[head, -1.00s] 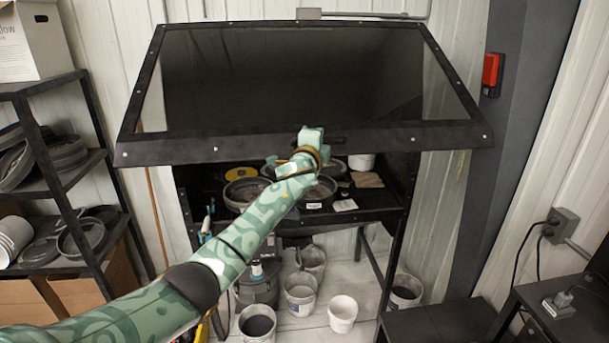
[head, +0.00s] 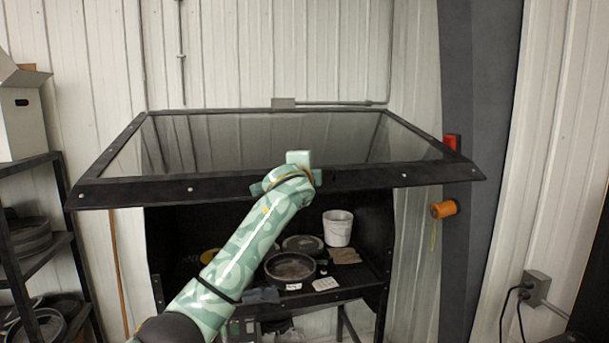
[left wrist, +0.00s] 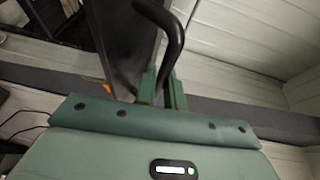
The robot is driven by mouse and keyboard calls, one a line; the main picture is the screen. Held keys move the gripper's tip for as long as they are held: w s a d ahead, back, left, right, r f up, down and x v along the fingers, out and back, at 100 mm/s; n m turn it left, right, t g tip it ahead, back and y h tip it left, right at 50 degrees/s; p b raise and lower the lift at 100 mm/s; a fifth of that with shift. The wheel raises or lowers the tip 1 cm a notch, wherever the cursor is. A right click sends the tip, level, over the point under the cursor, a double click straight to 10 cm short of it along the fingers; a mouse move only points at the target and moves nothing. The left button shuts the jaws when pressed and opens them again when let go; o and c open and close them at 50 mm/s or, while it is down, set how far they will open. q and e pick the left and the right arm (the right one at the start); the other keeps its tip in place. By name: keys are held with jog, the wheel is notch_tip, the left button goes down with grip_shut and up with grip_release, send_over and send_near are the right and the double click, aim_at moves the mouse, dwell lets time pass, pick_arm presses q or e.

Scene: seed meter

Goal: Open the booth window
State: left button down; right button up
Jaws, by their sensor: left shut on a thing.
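The booth window (head: 400,178), a dark glass pane in a black frame with bolts, is swung up and tilted outward, nearly level in the head view. The booth below it is open at the front. My left gripper (head: 298,162) is at the middle of the frame's front edge. In the left wrist view, the left gripper (left wrist: 163,90) is shut on a curved black handle (left wrist: 174,42), which rises between its fingers. The arm hides part of the front edge and the handle in the head view. My right gripper is not in view.
Inside the booth are a white bucket (head: 338,228), round pans (head: 290,267) and a cloth (head: 345,256). A black shelf (head: 35,160) stands at the left. An orange cylinder (head: 443,209) and a red box (head: 452,142) are on the grey post at the right.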

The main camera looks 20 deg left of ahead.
pick_arm(q)
jog(key=shift+a, duration=0.1)
jog(key=c, duration=1.8)
grip_release()
jog(key=o, duration=0.3)
jog(key=shift+w+f, duration=0.1)
jog(key=shift+w, duration=0.05)
jog(key=shift+s+b, duration=0.3)
jog(key=shift+s, duration=0.15)
jog(key=s+d+r+b, duration=0.1)
jog(key=s+b, duration=0.4)
jog(key=s, duration=1)
jog(key=shift+d, duration=0.7)
jog(key=shift+s, duration=0.1)
